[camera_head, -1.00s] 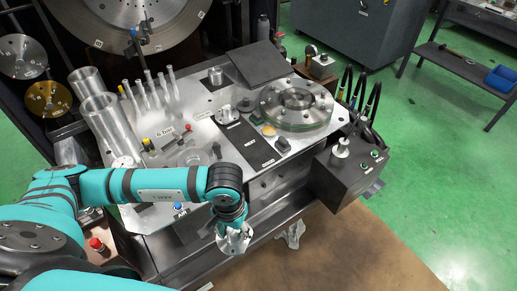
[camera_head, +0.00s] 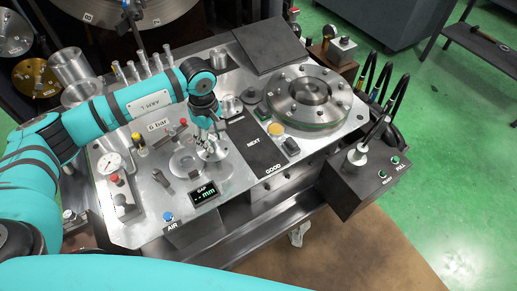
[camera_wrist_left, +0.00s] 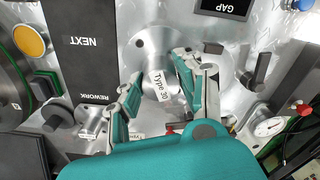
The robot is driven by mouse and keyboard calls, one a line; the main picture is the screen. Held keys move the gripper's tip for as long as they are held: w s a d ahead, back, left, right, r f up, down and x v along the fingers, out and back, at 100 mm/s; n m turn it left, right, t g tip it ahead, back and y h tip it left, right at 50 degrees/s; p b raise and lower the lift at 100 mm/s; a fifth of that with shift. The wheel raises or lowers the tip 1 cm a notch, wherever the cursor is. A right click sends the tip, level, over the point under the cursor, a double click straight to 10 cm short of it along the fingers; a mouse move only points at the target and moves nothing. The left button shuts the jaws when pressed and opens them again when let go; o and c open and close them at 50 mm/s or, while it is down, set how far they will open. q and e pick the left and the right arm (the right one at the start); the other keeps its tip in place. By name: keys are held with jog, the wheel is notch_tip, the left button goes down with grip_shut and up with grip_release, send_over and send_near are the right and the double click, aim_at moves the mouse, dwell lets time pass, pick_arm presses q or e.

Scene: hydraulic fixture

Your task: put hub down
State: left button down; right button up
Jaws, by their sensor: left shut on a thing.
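My left gripper (camera_head: 207,128) is shut on the hub (camera_head: 212,151), a silver metal piece with a wide flange. I cannot tell whether the hub touches the bench. My right gripper is not in view.
A GAP display (camera_head: 205,193) and a blue AIR button (camera_head: 168,215) are at the front. Pegs (camera_head: 145,65) and a metal cylinder (camera_head: 72,68) stand behind. A large bolted flange (camera_head: 308,95) and a black button box (camera_head: 365,170) are to the right.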

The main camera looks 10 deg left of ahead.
pick_arm(q)
jog(key=w+d, duration=0.1)
jog(key=d, duration=0.3)
jog(key=w+d+p, duration=0.1)
jog(key=d, duration=0.2)
jog(key=d+f+p, duration=0.1)
jog(key=d, duration=0.3)
jog(key=shift+w+d, duration=0.3)
jog(key=shift+w, duration=0.1)
jog(key=shift+d+f, duration=0.15)
jog(key=shift+d, duration=0.1)
notch_tip(320, 180, down, 3)
jog(key=shift+p, duration=0.6)
jog(key=shift+f, duration=0.3)
jog(key=c, duration=1)
grip_release()
jog(key=shift+o, duration=0.7)
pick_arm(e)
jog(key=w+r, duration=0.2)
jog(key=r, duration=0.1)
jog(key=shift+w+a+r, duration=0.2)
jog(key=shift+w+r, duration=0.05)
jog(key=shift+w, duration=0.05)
pick_arm(q)
jog(key=shift+r, duration=0.2)
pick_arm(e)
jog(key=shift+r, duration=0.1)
